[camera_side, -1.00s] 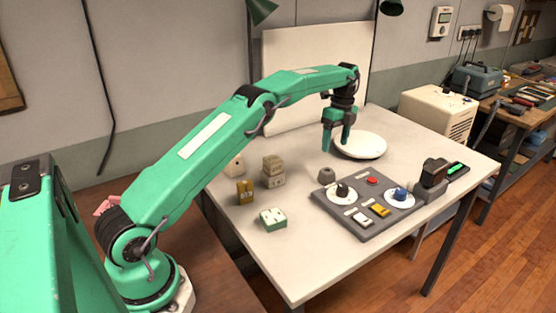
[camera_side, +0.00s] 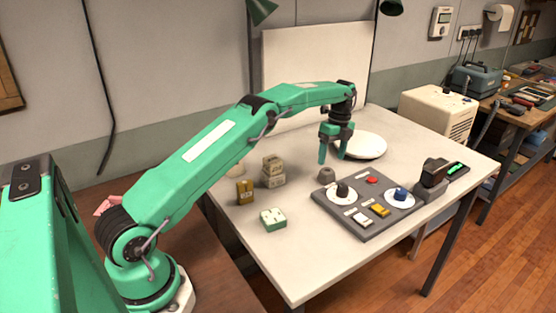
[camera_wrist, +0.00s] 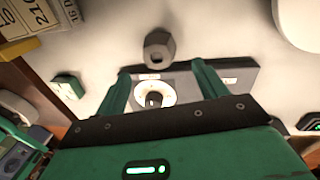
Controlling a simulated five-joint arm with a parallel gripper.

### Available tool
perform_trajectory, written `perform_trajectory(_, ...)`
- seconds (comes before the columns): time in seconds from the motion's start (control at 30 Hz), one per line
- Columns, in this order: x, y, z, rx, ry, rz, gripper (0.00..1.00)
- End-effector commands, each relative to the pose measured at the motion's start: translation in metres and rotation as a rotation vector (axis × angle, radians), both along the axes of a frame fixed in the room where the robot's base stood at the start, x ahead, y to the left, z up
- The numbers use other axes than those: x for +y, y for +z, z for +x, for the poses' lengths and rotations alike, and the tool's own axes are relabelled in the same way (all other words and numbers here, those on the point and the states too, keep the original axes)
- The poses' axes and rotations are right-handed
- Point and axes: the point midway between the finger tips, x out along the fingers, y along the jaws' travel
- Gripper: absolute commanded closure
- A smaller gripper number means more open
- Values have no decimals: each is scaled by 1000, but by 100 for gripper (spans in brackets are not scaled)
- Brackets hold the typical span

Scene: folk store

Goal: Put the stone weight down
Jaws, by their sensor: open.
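The stone weight (camera_side: 326,174), a small grey-brown faceted block, stands on the pale table (camera_side: 300,255) at the back left corner of the grey control panel. My gripper (camera_side: 332,159) is open and empty just above and behind it in the side view. In the wrist view the stone weight (camera_wrist: 158,52) shows whole, with a dark mark on its top, just past the two spread green fingers (camera_wrist: 162,68). The fingers do not touch it.
The control panel (camera_side: 352,222) has knobs, a red button and switches. A white round plate (camera_side: 368,146) lies behind my gripper. The front table is clear.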

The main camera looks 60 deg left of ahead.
Motion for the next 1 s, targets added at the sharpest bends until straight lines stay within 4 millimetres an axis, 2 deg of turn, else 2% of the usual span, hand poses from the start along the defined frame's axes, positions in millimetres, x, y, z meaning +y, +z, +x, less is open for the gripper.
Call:
perform_trajectory(0.27, 0, -3, -1, 0, 0, 0, 29)
perform_trajectory(0.43, 0, -15, -3, 2, 0, -1, 29)
perform_trajectory(0.7, 0, -44, -8, 1, 0, -1, 29)
perform_trajectory(1.0, 0, -52, -9, -1, 0, 0, 29)
